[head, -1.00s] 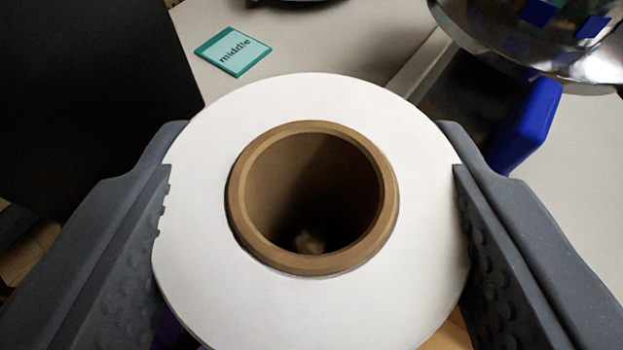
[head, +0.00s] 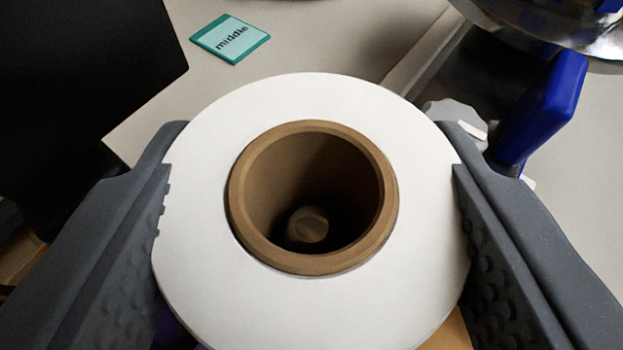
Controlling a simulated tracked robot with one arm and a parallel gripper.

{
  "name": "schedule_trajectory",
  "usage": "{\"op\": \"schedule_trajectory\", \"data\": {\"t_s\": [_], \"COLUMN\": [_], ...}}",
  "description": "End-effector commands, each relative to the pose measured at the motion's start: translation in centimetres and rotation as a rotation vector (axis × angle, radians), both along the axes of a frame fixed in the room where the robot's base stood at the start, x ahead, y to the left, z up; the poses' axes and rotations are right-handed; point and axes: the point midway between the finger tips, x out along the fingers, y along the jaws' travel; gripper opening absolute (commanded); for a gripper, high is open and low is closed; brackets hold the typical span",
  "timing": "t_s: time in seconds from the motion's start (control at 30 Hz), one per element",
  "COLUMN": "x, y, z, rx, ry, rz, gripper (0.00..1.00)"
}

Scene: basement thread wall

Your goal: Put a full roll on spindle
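A large white roll (head: 205,200) with a brown hollow core (head: 240,195) fills the middle of the head view. My gripper (head: 312,195) is shut on it, one grey finger against its left side and one against its right. Looking down through the core, I see a rounded brownish tip (head: 307,225) near the lower middle of the hole. It may be the end of the spindle, but the rest of it is hidden by the roll and dark shadow. How far the tip is from the roll I cannot tell.
A teal label reading "middle" (head: 230,39) lies on a light grey surface (head: 310,40) beyond the roll. A blue part (head: 545,105) and a shiny metal dish (head: 560,25) are at the upper right. A black panel (head: 80,70) stands at the left.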

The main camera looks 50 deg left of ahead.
Motion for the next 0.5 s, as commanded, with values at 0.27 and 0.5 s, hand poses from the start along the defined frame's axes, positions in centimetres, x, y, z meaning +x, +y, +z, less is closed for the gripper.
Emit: {"op": "schedule_trajectory", "data": {"t_s": [0.27,0.5], "x": [0.0,0.0], "y": [0.0,0.0], "z": [-0.7,-1.3], "rx": [0.000,0.000], "ry": [0.000,0.000], "rz": [0.000,-0.001], "gripper": [0.24,0.24]}}
